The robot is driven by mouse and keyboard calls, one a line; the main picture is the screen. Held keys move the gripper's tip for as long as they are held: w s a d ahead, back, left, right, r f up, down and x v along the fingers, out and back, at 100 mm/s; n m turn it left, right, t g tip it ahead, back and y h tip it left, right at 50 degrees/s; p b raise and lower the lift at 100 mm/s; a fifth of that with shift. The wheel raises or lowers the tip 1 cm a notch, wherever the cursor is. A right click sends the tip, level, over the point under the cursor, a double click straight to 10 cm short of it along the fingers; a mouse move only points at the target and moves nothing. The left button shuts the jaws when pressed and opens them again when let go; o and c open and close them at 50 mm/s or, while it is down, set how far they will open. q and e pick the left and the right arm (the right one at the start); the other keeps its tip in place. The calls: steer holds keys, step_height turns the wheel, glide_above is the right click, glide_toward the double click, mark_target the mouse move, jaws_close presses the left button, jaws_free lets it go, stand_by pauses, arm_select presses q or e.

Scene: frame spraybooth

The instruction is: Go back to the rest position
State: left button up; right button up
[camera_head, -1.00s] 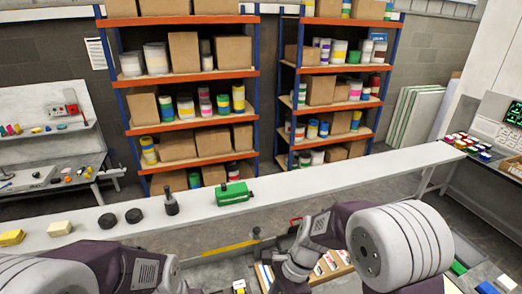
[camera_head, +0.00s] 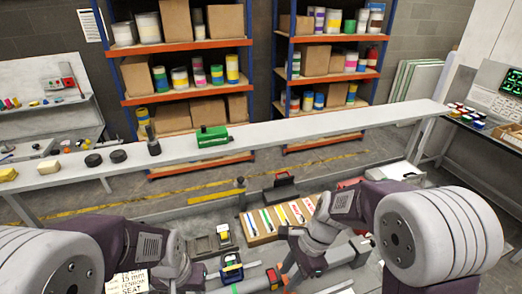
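My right arm comes in from the right and bends down over the low workbench. My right gripper (camera_head: 288,272) is small and dark at its end, low in the picture, and I cannot make out whether its fingers are apart or hold anything. My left arm comes in from the lower left, and its wrist runs toward the bottom edge. I do not see the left gripper's fingers.
A board with coloured strips (camera_head: 278,218) lies beside my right wrist. Blue-and-black clamp-like tools (camera_head: 232,268) lie in front. A long white shelf (camera_head: 330,124) crosses behind, bearing a green box (camera_head: 213,136) and dark pucks (camera_head: 105,158). Stocked racks stand farther back.

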steer(key=s+d+f+n+t+h+b, duration=0.2)
steer(key=s+d+f+n+h+b, duration=0.1)
steer(key=d+f+n+b, duration=0.5)
step_height(320, 180, down, 4)
steer(key=s+d+n, duration=0.1)
steer(key=d+n, duration=0.1)
steer(key=n, duration=0.4)
steer(key=shift+d+f+n+b, duration=0.15)
steer(key=shift+d+n+b, duration=0.05)
steer(key=shift+n+b, duration=0.15)
